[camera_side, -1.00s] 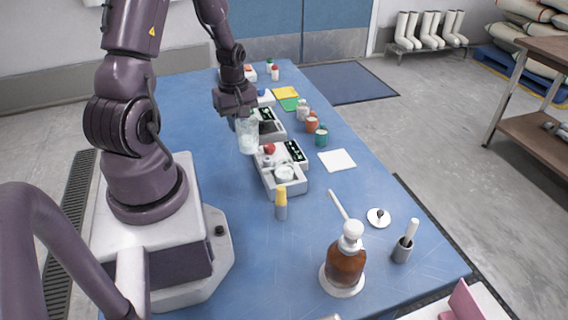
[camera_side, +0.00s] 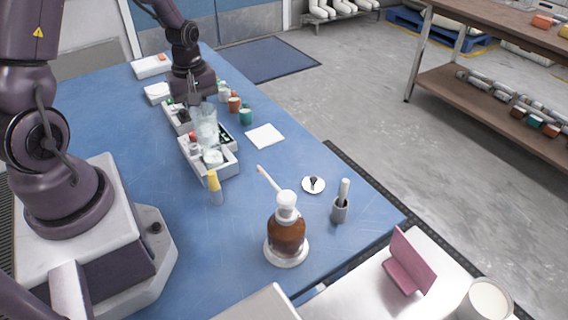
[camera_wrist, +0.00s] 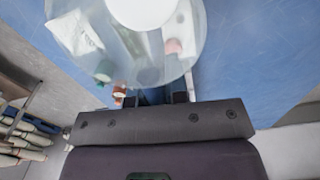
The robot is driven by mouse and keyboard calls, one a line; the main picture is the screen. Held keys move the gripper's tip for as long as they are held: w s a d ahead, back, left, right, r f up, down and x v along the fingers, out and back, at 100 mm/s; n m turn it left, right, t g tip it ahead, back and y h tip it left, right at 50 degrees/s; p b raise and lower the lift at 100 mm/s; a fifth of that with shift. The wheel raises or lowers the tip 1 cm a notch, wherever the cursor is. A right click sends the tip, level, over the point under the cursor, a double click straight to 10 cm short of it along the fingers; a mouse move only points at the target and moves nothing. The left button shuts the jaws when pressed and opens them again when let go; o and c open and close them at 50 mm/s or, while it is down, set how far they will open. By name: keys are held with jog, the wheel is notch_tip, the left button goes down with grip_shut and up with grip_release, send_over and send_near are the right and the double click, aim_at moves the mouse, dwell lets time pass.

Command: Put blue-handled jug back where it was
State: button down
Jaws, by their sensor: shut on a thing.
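The clear blue-handled jug (camera_side: 205,128) is in my gripper (camera_side: 194,97), over the white equipment boxes in the side view. It hides part of them, and I cannot tell its exact height above them. In the wrist view the jug (camera_wrist: 112,62) fills the upper middle, with a pale round area inside. My gripper (camera_wrist: 160,97) is shut on its blue handle (camera_wrist: 152,96), which is mostly hidden by the jaws.
White boxes (camera_side: 225,173) with small items stand below the jug. An orange pot (camera_side: 234,104) and green pot (camera_side: 246,117) are to the right. A yellow-capped tube (camera_side: 214,183) and brown bottle (camera_side: 286,238) stand nearer. The table's left side is clear.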

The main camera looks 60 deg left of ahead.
jog(key=w+d+r, duration=0.2)
jog(key=d+r, duration=0.1)
jog(key=d, duration=0.8)
jog(key=shift+n, duration=0.6)
jog(key=w+a+f, duration=0.1)
jog(key=w+f, duration=0.2)
jog(key=w, duration=0.1)
jog(key=w+a+f, duration=0.1)
jog(key=w+f, duration=0.2)
jog(key=w, duration=0.1)
jog(key=w+a+f, duration=0.1)
jog(key=w+f, duration=0.2)
jog(key=w, duration=0.1)
jog(key=shift+w+a, duration=0.2)
jog(key=shift+a, duration=0.15)
jog(key=shift+w+a+f, duration=0.1)
jog(key=shift+w+f, duration=0.2)
jog(key=shift+f, duration=0.1)
jog(key=shift+w+f, duration=0.1)
jog(key=shift+f, duration=1.45)
